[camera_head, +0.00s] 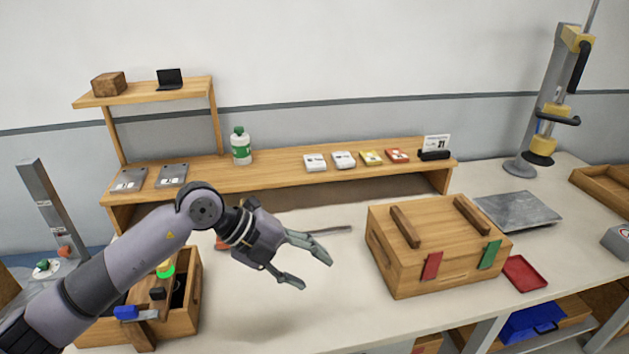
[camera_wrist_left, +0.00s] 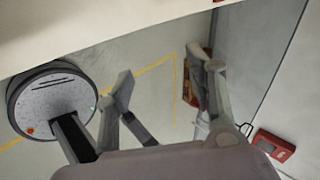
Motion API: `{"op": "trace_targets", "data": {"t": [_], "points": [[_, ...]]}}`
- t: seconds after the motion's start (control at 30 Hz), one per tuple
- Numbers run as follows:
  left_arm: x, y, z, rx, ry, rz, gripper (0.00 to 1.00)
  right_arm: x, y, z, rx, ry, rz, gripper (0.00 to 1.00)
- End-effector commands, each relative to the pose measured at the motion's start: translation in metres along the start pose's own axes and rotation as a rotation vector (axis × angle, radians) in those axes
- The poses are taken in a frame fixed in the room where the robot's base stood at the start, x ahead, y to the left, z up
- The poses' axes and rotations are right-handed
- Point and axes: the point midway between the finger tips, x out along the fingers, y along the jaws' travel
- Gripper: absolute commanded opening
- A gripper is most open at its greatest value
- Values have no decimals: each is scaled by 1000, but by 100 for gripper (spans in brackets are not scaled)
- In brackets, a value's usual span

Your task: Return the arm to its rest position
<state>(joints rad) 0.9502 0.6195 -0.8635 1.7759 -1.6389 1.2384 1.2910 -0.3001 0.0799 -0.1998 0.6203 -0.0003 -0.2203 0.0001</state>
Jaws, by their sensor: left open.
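My left gripper (camera_head: 308,266) is open and empty above the white table, in the head view. Its arm comes in from the lower left, over the wooden crate on the left. The fingers point right and slightly down, to the left of the lidded wooden box (camera_head: 408,272) and apart from it. In the left wrist view the two fingers (camera_wrist_left: 165,95) stand wide apart with nothing between them. Behind them show the floor and a round grey base. My right gripper is not in view.
A wooden crate (camera_head: 188,318) with small items stands under my left arm. A shelf (camera_head: 275,170) with boxes and a green-white bottle (camera_head: 240,147) runs along the back. A red tray (camera_head: 524,273) and a grey plate (camera_head: 518,211) lie right. The table front centre is clear.

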Motion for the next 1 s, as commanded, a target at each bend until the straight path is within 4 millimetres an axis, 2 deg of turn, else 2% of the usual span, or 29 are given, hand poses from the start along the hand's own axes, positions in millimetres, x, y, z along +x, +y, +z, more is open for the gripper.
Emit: {"op": "trace_targets", "data": {"t": [0.13, 0.23, 0.3, 0.37, 0.47, 0.57, 0.67, 0.77, 0.83, 0.9, 0.97, 1.0], "points": [[12, -20, -24, 12, 70, -133, 50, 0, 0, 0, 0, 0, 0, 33], [16, -55, -57, 8, 160, -365, 50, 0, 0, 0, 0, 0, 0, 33], [7, -83, -78, -26, 211, -577, 50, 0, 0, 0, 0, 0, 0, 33], [-8, -104, -87, -81, 232, -763, 50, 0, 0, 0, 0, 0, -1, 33], [-42, -125, -82, -217, 208, -1050, 50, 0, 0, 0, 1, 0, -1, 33], [-76, -122, -57, -413, 125, -1288, 50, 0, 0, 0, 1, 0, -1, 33], [-100, -93, -21, -655, -15, -1459, 50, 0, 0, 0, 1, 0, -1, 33], [-110, -40, 14, -933, -194, -1543, 50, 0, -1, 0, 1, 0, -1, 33], [-106, 8, 32, -1141, -332, -1543, 50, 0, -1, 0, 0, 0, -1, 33], [-96, 61, 40, -1342, -469, -1495, 50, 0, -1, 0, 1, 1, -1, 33], [-84, 106, 39, -1501, -575, -1422, 50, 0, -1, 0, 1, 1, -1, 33], [-76, 134, 34, -1601, -639, -1359, 50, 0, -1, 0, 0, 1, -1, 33]]}}
